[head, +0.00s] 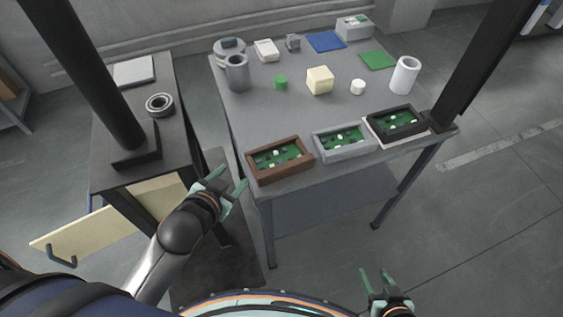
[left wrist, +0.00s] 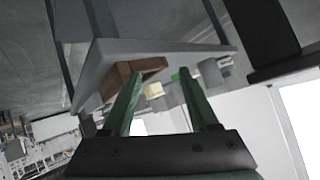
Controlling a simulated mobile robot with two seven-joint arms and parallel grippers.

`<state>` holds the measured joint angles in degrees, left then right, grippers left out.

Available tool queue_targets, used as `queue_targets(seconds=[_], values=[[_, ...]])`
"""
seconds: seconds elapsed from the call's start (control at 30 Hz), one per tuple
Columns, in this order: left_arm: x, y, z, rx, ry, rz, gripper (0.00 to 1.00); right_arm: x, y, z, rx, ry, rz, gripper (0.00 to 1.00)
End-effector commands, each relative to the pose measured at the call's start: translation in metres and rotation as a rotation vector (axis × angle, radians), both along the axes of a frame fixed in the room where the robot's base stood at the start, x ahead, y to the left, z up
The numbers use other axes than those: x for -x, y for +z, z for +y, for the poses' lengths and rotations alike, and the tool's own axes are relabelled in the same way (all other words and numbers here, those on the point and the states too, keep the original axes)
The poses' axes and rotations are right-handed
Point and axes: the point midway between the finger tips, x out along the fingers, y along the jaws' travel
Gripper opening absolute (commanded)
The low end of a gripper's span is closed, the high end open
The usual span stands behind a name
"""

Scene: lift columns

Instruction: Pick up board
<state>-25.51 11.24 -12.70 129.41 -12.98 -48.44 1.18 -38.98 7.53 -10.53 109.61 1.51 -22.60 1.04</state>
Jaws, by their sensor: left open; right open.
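Three green circuit boards lie in frames along the table's front edge: one board (head: 280,158) in a brown frame (head: 254,178), one (head: 342,138) in a grey frame (head: 345,153), and one (head: 397,122) in a black frame (head: 402,136). My left gripper (head: 231,179) is open and empty, in front of and left of the brown frame, apart from it. In the left wrist view, the brown frame (left wrist: 117,78) shows beyond the open fingers (left wrist: 159,74); its board cannot be made out. My right gripper (head: 376,272) is open and empty, low in front of the table.
The grey table (head: 228,109) also bears a grey mug (head: 237,73), green cylinder (head: 281,83), cream block (head: 320,81), white cup (head: 404,76) and flat blue (head: 326,41) and green (head: 378,60) sheets. A dark side table (head: 118,108) stands left. Dark posts rise on both sides.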

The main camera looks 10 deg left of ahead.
Motion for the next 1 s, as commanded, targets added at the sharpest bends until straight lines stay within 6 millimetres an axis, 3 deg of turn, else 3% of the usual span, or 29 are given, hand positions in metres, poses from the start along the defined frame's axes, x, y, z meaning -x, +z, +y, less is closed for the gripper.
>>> queue_targets(seconds=[0.03, 0.23, 0.37, 0.5, 0.6, 0.7, 0.8, 0.9, 1.0], values=[[-0.016, 0.019, -0.002, -0.032, -0.022, -0.084, 0.6, 0.0, -0.001, 0.0, 0.0, 0.0, 0.0, 0.55], [-0.06, 0.095, -0.02, -0.155, -0.133, -0.414, 0.6, 0.0, -0.001, 0.0, 0.0, 0.0, -0.001, 0.55], [-0.078, 0.168, -0.051, -0.279, -0.271, -0.724, 0.6, 0.0, -0.002, 0.0, -0.001, 0.001, -0.001, 0.55], [-0.065, 0.251, -0.112, -0.487, -0.527, -1.143, 0.6, -0.001, -0.003, 0.0, -0.001, 0.001, -0.002, 0.55], [-0.034, 0.28, -0.16, -0.664, -0.762, -1.41, 0.6, -0.001, -0.004, 0.0, -0.001, 0.001, -0.002, 0.55], [-0.001, 0.277, -0.199, -0.862, -1.036, -1.619, 0.6, -0.001, -0.005, 0.0, -0.001, 0.001, -0.002, 0.55], [0.025, 0.248, -0.222, -1.089, -1.347, -1.747, 0.6, -0.001, -0.006, 0.0, -0.001, 0.001, -0.003, 0.55], [0.033, 0.202, -0.22, -1.336, -1.689, -1.766, 0.6, -0.001, -0.007, 0.0, -0.001, 0.001, -0.003, 0.55], [0.023, 0.157, -0.194, -1.585, -2.03, -1.652, 0.6, -0.001, -0.008, 0.0, -0.001, 0.0, -0.003, 0.55]])
